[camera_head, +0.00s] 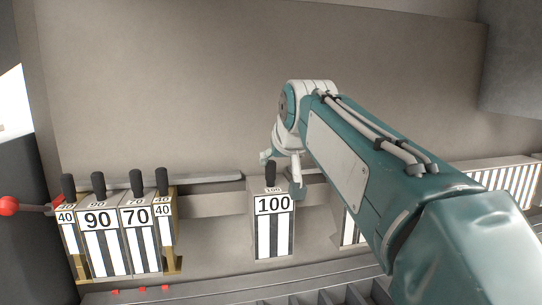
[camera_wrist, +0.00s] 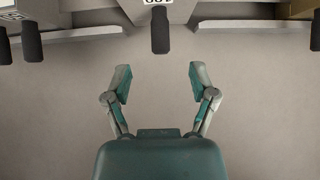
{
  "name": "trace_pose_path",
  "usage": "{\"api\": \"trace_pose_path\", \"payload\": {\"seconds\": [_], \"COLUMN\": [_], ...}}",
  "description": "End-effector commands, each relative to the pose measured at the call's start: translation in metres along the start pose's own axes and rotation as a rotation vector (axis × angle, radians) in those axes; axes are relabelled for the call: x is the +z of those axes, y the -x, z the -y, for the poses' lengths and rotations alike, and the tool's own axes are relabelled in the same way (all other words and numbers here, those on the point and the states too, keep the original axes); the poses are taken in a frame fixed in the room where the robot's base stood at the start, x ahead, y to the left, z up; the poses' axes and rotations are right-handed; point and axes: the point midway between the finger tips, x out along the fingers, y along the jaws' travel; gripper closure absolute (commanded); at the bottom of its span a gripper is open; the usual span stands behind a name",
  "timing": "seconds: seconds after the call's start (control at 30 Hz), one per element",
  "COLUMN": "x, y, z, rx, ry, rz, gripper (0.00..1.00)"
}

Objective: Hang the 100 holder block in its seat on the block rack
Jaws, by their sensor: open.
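The 100 holder block (camera_head: 273,228) is white with black stripes and a black handle (camera_head: 270,174) on top. It is upright at the middle of the rack, with clear gaps on both sides. In the wrist view its handle (camera_wrist: 160,32) lies ahead of my gripper, centred between the fingers. My gripper (camera_head: 283,172) is open around or just beside the handle in the head view; in the wrist view my gripper (camera_wrist: 160,80) has nothing between its fingertips. The block rack's rail (camera_head: 215,206) runs behind the block. I cannot tell whether the block is seated.
Blocks 90 (camera_head: 98,235), 70 (camera_head: 138,235) and two narrow 40 blocks stand at the left. A red knob (camera_head: 8,206) is at the far left. More striped blocks (camera_head: 505,180) stand at the right, partly behind my arm. Slots line the front.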

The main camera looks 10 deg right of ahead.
Motion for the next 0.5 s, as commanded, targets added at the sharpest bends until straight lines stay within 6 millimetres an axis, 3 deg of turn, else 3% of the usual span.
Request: {"api": "trace_pose_path", "payload": {"seconds": [0.23, 0.5], "x": [-0.009, -0.009], "y": [-0.009, -0.042], "z": [0.000, 0.000], "rx": [0.000, 0.000], "ry": [0.000, 0.000], "rz": [-0.011, -0.010], "gripper": [0.26, 0.26]}}
